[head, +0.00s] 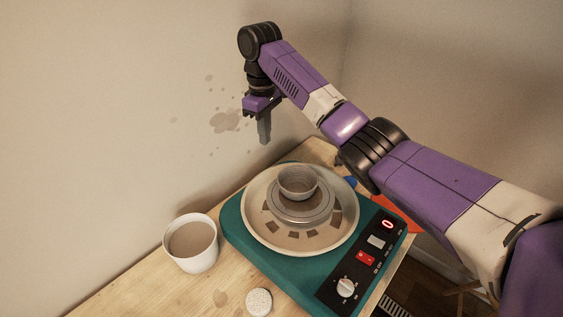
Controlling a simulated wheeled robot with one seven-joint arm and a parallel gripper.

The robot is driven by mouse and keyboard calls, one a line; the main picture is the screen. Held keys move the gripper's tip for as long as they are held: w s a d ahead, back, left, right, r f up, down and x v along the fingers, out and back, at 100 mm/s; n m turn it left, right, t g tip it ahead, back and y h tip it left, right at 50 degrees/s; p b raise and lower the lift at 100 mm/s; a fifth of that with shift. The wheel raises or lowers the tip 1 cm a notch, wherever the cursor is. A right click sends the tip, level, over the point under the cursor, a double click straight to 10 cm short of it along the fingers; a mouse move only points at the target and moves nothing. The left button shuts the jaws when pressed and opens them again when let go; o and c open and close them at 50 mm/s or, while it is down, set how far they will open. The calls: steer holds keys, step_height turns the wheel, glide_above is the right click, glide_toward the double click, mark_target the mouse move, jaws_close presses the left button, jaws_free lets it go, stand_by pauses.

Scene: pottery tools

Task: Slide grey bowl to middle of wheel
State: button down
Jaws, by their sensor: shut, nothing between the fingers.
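The grey bowl (298,182) stands upright on the round wheel (301,212), toward the back of its raised disc. The wheel sits inside a pale round splash pan (260,229) on a teal base (243,242). The base has a black panel with a red switch, a knob and a lit red digit. My gripper (265,138) points down in the air, above and to the left of the bowl, near the wall. It is shut and empty, and apart from the bowl.
A white cup with brown contents (191,243) stands left of the wheel base. A small speckled round piece (258,301) lies at the front of the wooden table (150,290). A blue item (351,182) shows behind the pan. A stained wall (150,110) rises behind.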

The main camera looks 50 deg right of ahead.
steer(key=shift+a+f+m, duration=0.1)
steer(key=shift+m, duration=0.2)
steer(key=f, duration=0.3)
steer(key=s+f, duration=0.1)
steer(key=f, duration=0.2)
steer(key=s+f, duration=0.1)
steer(key=f, duration=0.2)
steer(key=shift+s+d+f+p, duration=0.15)
steer(key=shift+d+f+p, duration=0.15)
steer(key=shift+s+d+f, duration=0.1)
steer(key=shift+s, duration=0.8)
steer(key=shift+p, duration=0.3)
